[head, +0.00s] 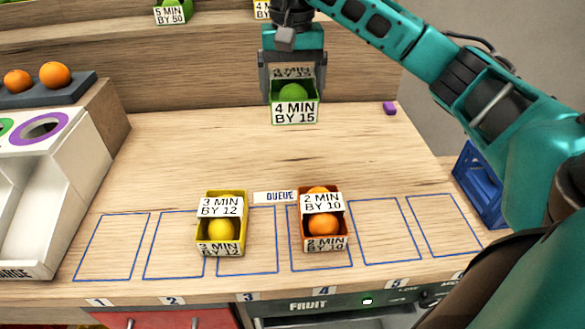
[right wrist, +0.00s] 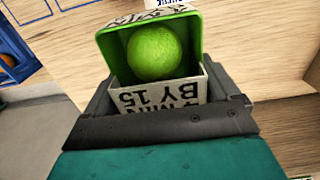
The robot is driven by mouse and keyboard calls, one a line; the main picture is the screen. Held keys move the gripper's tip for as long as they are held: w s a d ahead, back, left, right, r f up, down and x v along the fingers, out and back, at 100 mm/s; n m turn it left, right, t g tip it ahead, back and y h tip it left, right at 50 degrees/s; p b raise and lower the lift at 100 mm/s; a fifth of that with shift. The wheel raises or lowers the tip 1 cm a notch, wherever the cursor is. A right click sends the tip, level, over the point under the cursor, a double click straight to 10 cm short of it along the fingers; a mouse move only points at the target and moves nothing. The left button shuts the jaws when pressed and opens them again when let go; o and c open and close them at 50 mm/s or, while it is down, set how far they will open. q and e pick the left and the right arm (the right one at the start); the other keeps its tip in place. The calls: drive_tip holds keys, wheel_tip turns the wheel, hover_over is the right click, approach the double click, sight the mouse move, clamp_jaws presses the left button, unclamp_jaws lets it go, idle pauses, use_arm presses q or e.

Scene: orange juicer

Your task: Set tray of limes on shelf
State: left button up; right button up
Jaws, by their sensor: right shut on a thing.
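The green tray of limes (head: 294,104), labelled "4 MIN BY 15", is held by my right gripper (head: 293,85) above the back part of the wooden table. The gripper is shut on it, one finger on each side. In the right wrist view the tray (right wrist: 197,45) shows one lime (right wrist: 154,53) inside, with the label between the fingers. The shelf (head: 150,45) runs along the back of the table. Its upper level holds another green tray (head: 173,12) labelled "5 MIN BY 50" and a partly hidden labelled tray (head: 262,9). My left gripper is not in view.
A juicer-like white unit (head: 45,180) with oranges above is at left.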

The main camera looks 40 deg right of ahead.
wheel_tip(320, 180, down, 18)
drive_tip(key=shift+f, duration=0.1)
idle(0.4)
drive_tip(key=shift+f+b, duration=0.1)
drive_tip(key=shift+b, duration=0.3)
drive_tip(key=o, duration=0.9)
